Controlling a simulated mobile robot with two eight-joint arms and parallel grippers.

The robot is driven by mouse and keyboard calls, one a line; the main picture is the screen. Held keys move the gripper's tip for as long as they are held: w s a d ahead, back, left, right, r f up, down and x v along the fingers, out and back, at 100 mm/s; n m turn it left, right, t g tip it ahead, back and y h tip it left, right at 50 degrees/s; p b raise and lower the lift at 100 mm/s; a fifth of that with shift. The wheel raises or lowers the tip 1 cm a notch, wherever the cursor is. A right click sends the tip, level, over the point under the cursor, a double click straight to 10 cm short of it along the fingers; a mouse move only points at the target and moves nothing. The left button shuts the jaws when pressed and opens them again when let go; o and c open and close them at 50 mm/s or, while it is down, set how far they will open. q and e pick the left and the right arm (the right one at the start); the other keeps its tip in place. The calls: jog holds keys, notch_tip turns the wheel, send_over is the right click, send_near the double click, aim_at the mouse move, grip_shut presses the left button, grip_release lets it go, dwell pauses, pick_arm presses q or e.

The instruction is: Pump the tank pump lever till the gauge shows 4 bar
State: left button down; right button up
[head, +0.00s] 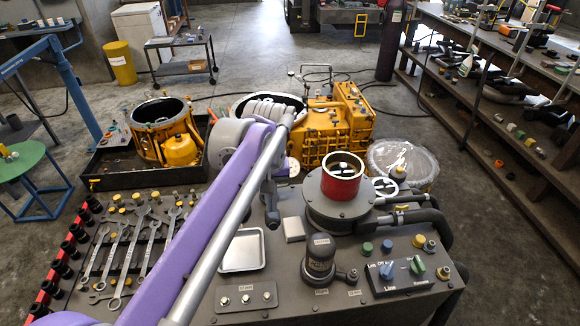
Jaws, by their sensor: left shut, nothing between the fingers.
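The grey tank top (341,212) stands on the dark bench at centre right, with a red ring-shaped can (341,178) on it. A small dark grey cylindrical unit (320,258) with a short side arm (346,276) stands in front of it; I cannot tell whether this is the pump lever. A round white face (385,186) shows partly behind the red can; it may be the gauge, and no reading is legible. My left gripper (272,221) points down, shut and empty, left of the tank top and apart from it. My right gripper is out of view.
A control box (399,275) with blue and green knobs is at the bench's right. A metal tray (243,251) and several wrenches (118,251) lie left. Behind are a yellow gearbox housing (343,122) and a clear round bowl (402,160). Thick black hoses (425,217) run at the right.

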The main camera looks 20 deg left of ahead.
pick_arm(q)
jog(key=shift+f, duration=0.1)
dwell(0.3)
jog(key=shift+f+b, duration=2.15)
jog(key=shift+f, duration=1.75)
notch_tip(320, 180, up, 8)
jog(key=p, duration=0.5)
jog(key=shift+r, duration=0.1)
jog(key=shift+s, duration=0.1)
jog(key=shift+f, duration=0.25)
